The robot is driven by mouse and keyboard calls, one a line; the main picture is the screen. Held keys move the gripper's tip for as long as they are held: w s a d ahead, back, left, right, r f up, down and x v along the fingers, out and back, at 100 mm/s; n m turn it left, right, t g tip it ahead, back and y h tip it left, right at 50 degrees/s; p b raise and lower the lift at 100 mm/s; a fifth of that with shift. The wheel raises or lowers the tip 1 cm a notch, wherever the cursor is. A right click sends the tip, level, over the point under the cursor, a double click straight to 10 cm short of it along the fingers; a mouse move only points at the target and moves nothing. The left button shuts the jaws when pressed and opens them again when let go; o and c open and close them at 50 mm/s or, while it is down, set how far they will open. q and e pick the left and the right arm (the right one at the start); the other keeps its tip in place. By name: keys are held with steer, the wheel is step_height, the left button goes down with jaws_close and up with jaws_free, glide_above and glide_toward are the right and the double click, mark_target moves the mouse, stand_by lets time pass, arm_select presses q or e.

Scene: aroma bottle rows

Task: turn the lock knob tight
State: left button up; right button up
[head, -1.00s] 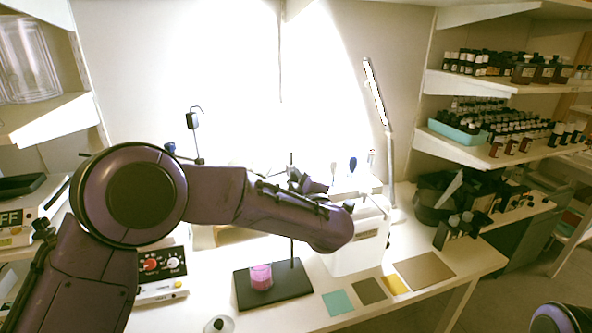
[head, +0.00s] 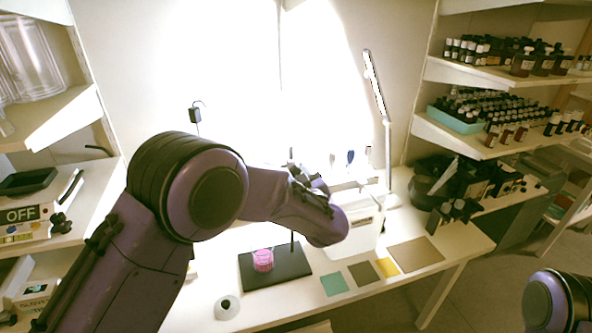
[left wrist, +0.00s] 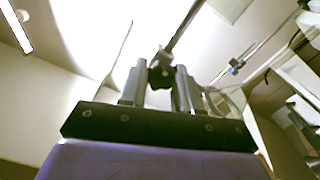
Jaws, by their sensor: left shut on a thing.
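The lock knob (left wrist: 161,76) shows in the left wrist view as a small dark piece at the fingertips, below a dark rod (left wrist: 188,22) running to the upper right. My left gripper (left wrist: 160,88) is shut on the knob, one finger on each side. In the head view, the stand has a black base (head: 290,267) and a thin upright rod (head: 292,240). My left forearm covers much of the rod, and the knob cannot be made out there. My right gripper is out of view.
A pink-filled beaker (head: 263,261) stands on the black base. Coloured squares (head: 334,284) lie in front. A small white object (head: 227,307) sits at the front left.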

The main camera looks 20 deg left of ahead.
arm_select(q)
steer(key=shift+s+d+f+m, duration=0.1)
steer(key=shift+f+m, duration=0.15)
steer(key=shift+m, duration=0.05)
stand_by(0.4)
steer(key=o, duration=1.1)
steer(key=shift+c, duration=0.2)
steer(key=shift+r, duration=0.2)
steer(key=b+v, duration=0.3)
steer(key=v, duration=0.7)
steer(key=shift+s+d, duration=0.25)
steer(key=shift+s, duration=0.05)
